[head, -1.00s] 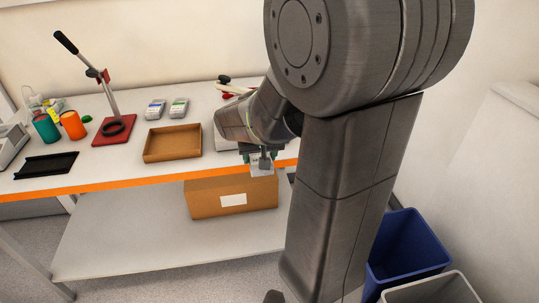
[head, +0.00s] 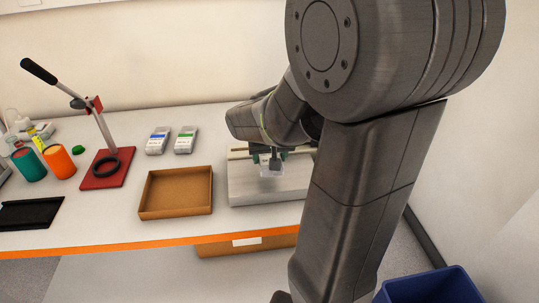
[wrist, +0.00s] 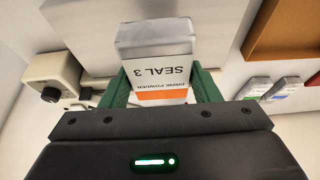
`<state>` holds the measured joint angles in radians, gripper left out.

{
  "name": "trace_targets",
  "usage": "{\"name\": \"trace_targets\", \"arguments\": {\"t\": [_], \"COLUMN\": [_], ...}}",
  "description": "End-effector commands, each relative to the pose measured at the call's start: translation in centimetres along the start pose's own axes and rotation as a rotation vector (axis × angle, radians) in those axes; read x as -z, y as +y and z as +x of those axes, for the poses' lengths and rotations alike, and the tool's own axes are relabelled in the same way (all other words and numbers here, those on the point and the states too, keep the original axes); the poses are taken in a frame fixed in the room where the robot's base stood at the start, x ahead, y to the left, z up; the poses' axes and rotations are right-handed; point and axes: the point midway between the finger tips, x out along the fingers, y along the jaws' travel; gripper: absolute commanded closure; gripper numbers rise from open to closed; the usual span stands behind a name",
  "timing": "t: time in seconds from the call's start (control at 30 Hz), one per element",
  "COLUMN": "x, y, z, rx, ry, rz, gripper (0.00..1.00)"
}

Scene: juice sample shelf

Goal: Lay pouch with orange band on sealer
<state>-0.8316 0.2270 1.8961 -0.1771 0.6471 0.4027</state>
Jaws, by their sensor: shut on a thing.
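The pouch with the orange band (wrist: 160,65) is upright between the green fingers of my gripper (wrist: 160,88) in the wrist view. It is pale, reads "SEAL 3", and the orange band shows near the fingers. In the head view my gripper (head: 271,156) points down and is shut on the pouch (head: 272,171), over the light grey sealer (head: 262,191). My arm hides the sealer's right side and part of its back. I cannot tell whether the pouch touches the sealer.
A brown tray (head: 176,211) stands just left of the sealer. Two other pouches, one with a blue band (head: 157,141) and one with a green band (head: 185,140), lie behind the tray. A red-based lever press (head: 104,178) stands further left. A blue bin (head: 428,287) is on the floor at right.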

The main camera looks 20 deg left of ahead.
Motion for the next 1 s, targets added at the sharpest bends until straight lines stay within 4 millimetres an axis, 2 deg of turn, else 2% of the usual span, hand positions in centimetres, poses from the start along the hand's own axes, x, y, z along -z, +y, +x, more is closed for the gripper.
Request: {"name": "trace_targets", "arguments": {"t": [0.27,0.77,1.0], "x": [-0.3,-1.5,0.3], "y": [0.0,0.0,0.0], "z": [1.0,4.9,5.4], "rx": [0.0,-0.001,0.0], "ry": [0.0,-0.001,0.0], "rz": [0.0,0.0,0.001], "gripper": [0.69,0.69,0.69]}}
